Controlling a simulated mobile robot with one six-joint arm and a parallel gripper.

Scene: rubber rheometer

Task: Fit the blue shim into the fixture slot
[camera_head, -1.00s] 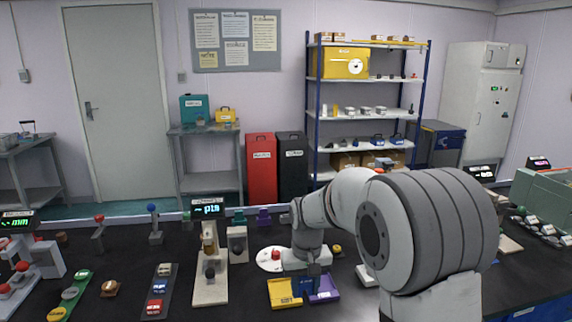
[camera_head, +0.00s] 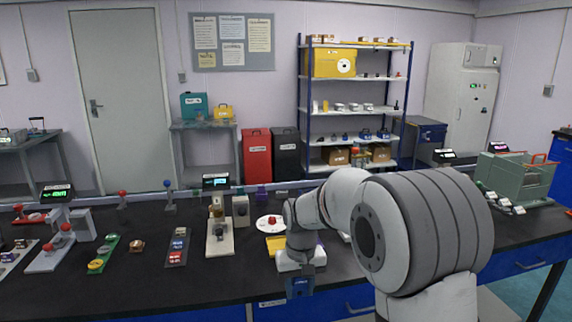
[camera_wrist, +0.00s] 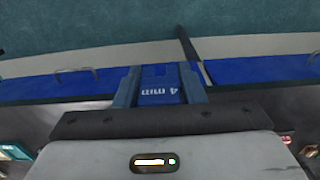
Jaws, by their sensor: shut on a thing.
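My gripper (camera_head: 299,279) is shut on the blue shim (camera_wrist: 160,92), which is marked "4 mm" and sits between the two fingers in the wrist view. In the head view the shim (camera_head: 299,290) hangs below my gripper, at the front edge of the bench, clear of the bench top. I cannot tell for sure which piece is the fixture, and its slot does not show. A beige stand (camera_head: 218,238) with a small display is on the bench left of my arm.
The black bench (camera_head: 120,295) has blue drawers (camera_head: 346,299) along its front. A yellow tray (camera_head: 275,243) is partly hidden behind my arm. Teal floor (camera_wrist: 80,35) lies beyond the drawers.

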